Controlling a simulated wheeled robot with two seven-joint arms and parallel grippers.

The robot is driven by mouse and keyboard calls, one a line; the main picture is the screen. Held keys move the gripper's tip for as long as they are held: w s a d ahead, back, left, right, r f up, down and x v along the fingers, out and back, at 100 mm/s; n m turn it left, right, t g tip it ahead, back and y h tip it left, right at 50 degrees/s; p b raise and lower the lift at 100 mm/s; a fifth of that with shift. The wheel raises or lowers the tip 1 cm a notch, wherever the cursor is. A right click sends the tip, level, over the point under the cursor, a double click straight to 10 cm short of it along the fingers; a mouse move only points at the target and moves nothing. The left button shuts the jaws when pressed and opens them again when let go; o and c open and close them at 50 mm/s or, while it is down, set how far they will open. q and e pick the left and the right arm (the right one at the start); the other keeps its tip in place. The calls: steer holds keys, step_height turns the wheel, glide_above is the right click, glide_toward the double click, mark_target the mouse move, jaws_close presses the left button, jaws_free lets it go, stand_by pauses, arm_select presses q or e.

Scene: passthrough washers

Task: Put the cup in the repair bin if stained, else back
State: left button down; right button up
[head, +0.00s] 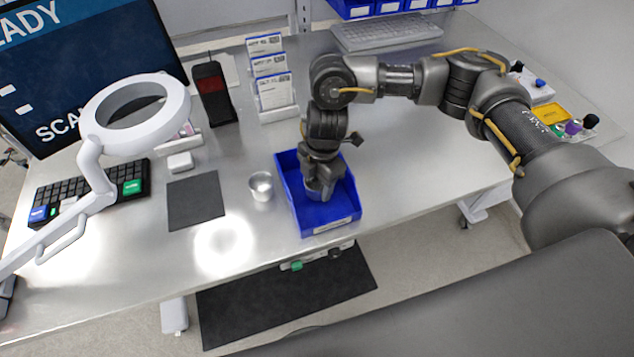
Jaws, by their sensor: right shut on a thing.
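My right gripper (321,186) points down into the open blue bin (345,217) on the metal table. It is shut on a small greyish thing that looks like a cup, low inside the bin. The fingers and wrist hide most of it, so I cannot tell whether it has a stain or touches the bin floor. My left gripper is not in view.
A white ring magnifier lamp (180,100) reaches in at left, above a keyboard (90,190). A dark mat (196,201) lies left of the metal cup. Card holders (275,92) and a black-red device (212,92) stand behind. The table right of the bin is clear.

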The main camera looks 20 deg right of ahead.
mark_target(322, 187)
steer(key=shift+f, duration=0.6)
steer(key=shift+f, duration=0.2)
steer(key=o, duration=1.1)
steer(key=shift+r, duration=0.1)
steer(key=shift+r, duration=0.25)
steer(key=r, duration=0.4)
steer(key=d+r+b, duration=0.1)
steer(key=r, duration=0.2)
steer(key=r+b, duration=0.1)
steer(key=r, duration=0.3)
steer(key=shift+w+d+r, duration=0.2)
steer(key=shift+w+r, duration=0.1)
